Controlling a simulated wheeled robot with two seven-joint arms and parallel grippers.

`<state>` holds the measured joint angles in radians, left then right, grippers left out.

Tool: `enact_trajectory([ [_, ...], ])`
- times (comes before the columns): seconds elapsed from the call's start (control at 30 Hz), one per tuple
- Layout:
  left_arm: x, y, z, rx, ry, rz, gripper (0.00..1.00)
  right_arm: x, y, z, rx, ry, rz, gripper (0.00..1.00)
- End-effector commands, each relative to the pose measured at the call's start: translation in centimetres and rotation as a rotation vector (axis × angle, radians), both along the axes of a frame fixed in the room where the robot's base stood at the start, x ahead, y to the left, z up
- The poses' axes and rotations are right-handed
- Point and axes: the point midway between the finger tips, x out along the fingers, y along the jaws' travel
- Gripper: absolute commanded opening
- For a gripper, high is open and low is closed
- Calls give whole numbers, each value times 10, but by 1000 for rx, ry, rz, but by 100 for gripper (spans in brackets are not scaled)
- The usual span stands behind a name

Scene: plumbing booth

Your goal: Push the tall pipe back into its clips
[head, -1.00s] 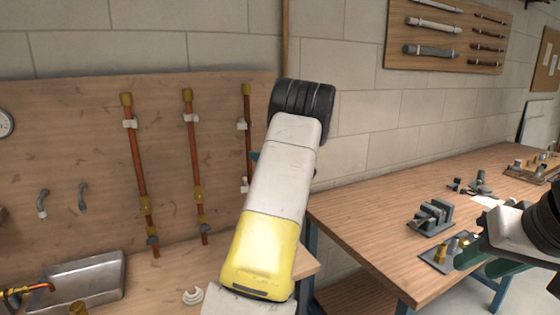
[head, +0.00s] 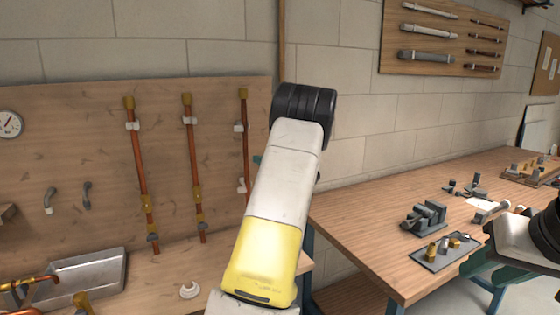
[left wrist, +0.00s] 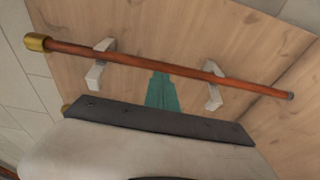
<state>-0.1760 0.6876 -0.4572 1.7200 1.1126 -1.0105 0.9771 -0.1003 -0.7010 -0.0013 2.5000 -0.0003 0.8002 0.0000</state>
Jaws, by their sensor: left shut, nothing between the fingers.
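The tall pipe (head: 245,150) is a copper tube with a brass top end, the rightmost of three upright pipes on the wooden board. In the left wrist view the pipe (left wrist: 150,62) crosses two pale clips (left wrist: 97,72) (left wrist: 213,98); I cannot tell whether it is fully seated. My left gripper (left wrist: 162,92) is shut and empty, its teal tip close to the pipe between the clips; contact is unclear. In the head view my forearm hides most of that gripper (head: 257,159) and the pipe's lower end.
Two other copper pipes (head: 139,160) (head: 192,155) stand left on the board (head: 70,130). A metal basin (head: 92,272) and a small white fitting (head: 189,289) are below. The right workbench (head: 350,222) carries a grey vise (head: 425,215) and a tray of fittings (head: 440,255).

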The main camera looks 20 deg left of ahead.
Motion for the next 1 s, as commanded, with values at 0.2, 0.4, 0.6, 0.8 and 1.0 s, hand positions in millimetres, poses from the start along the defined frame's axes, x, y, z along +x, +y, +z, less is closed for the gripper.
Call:
enact_trajectory([
  [0.2,-13,-23,-1,-3,1,-1,0,0,0,0,-1,1,1,36],
  [0.4,-27,-48,-1,-2,1,-1,0,0,0,0,-1,1,1,36],
  [0.6,-40,-72,-1,-2,1,-1,0,0,0,0,-1,1,1,36],
  [0.8,-46,-79,-1,-1,2,1,0,0,0,0,-1,1,1,36],
  [1.0,-38,-90,9,-46,53,-103,0,0,0,0,-1,1,1,36],
])
